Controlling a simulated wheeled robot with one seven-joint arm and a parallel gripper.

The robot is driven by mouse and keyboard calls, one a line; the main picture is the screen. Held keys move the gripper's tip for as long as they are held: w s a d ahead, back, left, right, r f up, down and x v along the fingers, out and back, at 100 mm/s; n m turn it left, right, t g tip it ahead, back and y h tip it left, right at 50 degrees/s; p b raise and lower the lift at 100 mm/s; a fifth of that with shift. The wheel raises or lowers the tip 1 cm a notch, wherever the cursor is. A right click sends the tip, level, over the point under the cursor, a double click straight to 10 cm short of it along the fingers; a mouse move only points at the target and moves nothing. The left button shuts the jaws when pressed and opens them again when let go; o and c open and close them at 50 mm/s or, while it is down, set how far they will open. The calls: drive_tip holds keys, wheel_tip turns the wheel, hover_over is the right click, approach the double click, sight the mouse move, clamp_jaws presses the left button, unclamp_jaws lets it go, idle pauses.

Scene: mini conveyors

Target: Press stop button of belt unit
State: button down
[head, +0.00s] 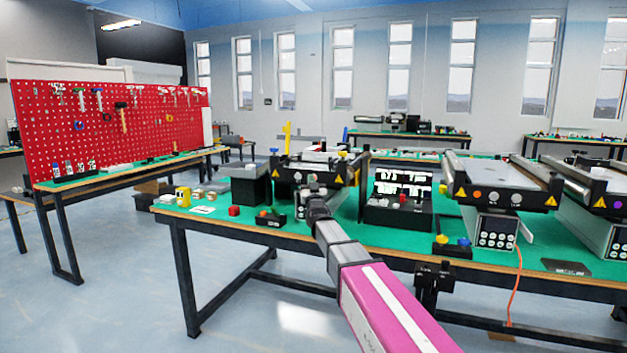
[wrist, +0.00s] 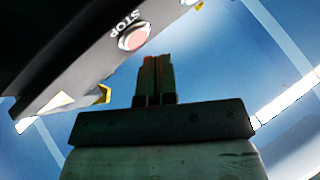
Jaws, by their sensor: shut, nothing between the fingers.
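The stop button (wrist: 134,38) is a round reddish button in a pale ring, labelled STOP, on the dark front of the belt unit (wrist: 88,62) in the wrist view. My gripper (wrist: 154,58) has its two fingers together and empty, just below and to the right of the button in that view. A gap shows between fingertips and button, but its depth is hard to judge. In the head view my arm reaches to the front of the left belt unit (head: 290,176) on the green-topped table. My wrist hides part of its front there, and the button is not clear.
Two larger belt units (head: 497,180) are farther right. The floor (head: 110,290) at left is clear.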

drive_tip(key=shift+s+a, duration=0.3)
drive_tip(key=shift+s, duration=0.5)
drive_tip(key=shift+s+a, duration=0.25)
drive_tip(key=shift+s, duration=0.5)
drive_tip(key=shift+s+a, duration=0.3)
drive_tip(key=shift+s, duration=0.5)
